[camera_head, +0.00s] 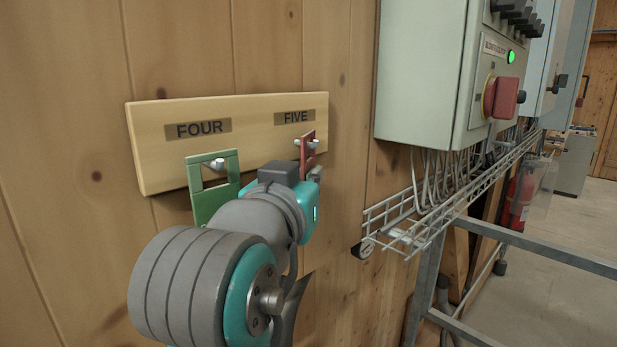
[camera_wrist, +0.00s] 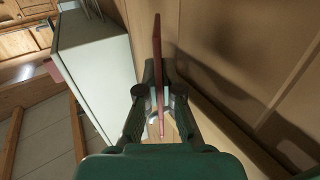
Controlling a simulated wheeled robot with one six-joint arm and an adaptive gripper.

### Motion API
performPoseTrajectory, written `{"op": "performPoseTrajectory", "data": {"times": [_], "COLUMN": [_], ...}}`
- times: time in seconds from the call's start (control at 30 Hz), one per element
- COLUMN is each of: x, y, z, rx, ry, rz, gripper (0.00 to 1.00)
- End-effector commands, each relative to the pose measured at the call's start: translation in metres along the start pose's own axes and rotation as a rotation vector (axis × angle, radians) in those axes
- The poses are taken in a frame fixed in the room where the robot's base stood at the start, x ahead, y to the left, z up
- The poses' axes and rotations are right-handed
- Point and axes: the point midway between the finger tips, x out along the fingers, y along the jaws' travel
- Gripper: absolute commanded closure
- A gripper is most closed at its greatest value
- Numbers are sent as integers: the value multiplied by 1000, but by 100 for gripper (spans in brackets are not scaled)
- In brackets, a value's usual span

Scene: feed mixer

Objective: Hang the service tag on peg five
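The service tag (camera_head: 309,152) is a thin red plate with an opening, just under the FIVE label (camera_head: 294,117). In the wrist view the red tag (camera_wrist: 157,60) shows edge-on between the finger pads. My gripper (camera_wrist: 160,100) is shut on its lower part. In the head view my wrist hides most of the gripper (camera_head: 315,174). The pale tip of peg five (camera_head: 313,144) shows at the tag's opening. I cannot tell whether the peg passes through it. A green tag (camera_head: 208,205) hangs on the peg under the FOUR label (camera_head: 198,129).
The peg board (camera_head: 160,160) is fixed on a plank wall. To the right are a grey control cabinet (camera_head: 420,70) with a red switch (camera_head: 503,97), a wire cable tray (camera_head: 405,235) and a metal frame (camera_head: 540,250). The wall between board and cabinet is bare.

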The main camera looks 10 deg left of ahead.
Motion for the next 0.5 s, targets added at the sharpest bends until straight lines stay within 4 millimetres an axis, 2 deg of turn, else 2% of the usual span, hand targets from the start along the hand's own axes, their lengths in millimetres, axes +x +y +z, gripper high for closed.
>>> {"op": "performPoseTrajectory", "data": {"times": [0.3,0.33,0.43,0.5], "x": [0,0,0,0], "y": [0,0,0,0], "z": [0,0,0,0], "rx": [0,0,0,0], "ry": [0,0,0,0], "rz": [0,0,0,0], "gripper": [100,89,65,65]}}
